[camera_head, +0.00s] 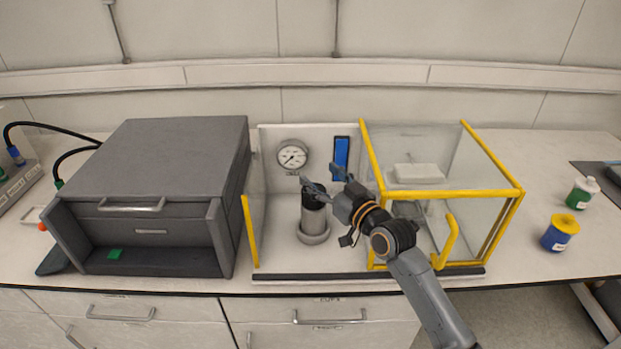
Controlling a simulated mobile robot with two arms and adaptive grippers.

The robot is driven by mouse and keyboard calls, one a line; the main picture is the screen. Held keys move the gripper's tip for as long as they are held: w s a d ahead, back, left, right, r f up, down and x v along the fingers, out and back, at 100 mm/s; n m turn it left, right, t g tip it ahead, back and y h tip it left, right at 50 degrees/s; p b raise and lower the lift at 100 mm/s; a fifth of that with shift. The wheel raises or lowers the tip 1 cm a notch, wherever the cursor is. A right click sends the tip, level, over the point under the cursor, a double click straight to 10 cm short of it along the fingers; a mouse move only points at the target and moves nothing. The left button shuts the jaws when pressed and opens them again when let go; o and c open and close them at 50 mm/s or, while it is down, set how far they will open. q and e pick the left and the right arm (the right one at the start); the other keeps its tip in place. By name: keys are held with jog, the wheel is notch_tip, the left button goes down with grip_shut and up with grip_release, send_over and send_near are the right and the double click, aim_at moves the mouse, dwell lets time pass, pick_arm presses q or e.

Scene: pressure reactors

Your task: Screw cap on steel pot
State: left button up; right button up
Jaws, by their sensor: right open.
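The steel pot (314,229) stands upright in a round base inside the open left part of the clear enclosure. A dark cap (313,199) sits on top of it; whether it is threaded tight cannot be told. My right gripper (322,178) comes in from the right. Its fingers are open, at the height of the cap's top and just above or beside it. Whether they touch the cap cannot be told. My left gripper is out of view.
The enclosure has yellow edges (455,193) and a yellow handle (447,240). A pressure gauge (292,155) and a blue strip (341,158) are on its back wall. A grey box unit (165,160) stands left. A blue-yellow jar (559,233) and green bottle (581,193) stand right.

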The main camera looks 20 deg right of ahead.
jog(key=f, duration=0.6)
jog(key=shift+w+f, duration=0.2)
jog(key=x, duration=0.7)
jog(key=shift+a, duration=0.15)
jog(key=c, duration=1.1)
jog(key=shift+w, duration=0.1)
grip_shut()
jog(key=shift+f, duration=0.1)
jog(key=o, duration=1.4)
grip_release()
jog(key=shift+c, duration=0.2)
